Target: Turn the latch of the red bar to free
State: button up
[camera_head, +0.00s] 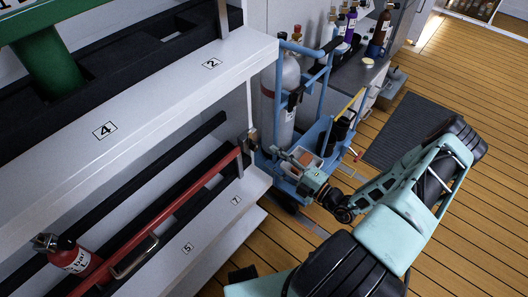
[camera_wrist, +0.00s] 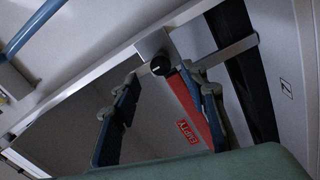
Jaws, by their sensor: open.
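The red bar (camera_head: 185,204) runs along the front of the lower shelf in the head view; part of it also shows in the wrist view (camera_wrist: 190,100). At its far right end is a grey metal latch (camera_head: 250,140). In the wrist view the latch (camera_wrist: 152,43) is a grey block with a round black knob. My gripper (camera_wrist: 160,77) is open, with one dark blue finger left of the knob and the other at right, overlapping the red bar. I cannot tell whether a finger touches the bar or latch.
A blue cart (camera_head: 318,135) with a grey gas cylinder (camera_head: 287,90) stands close beyond my gripper. White shelf fronts (camera_head: 140,105) rise at left. Wooden floor (camera_head: 470,235) is clear at right.

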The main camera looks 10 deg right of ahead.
jog(key=v, duration=0.6)
jog(key=shift+s+f, duration=0.1)
dwell(0.3)
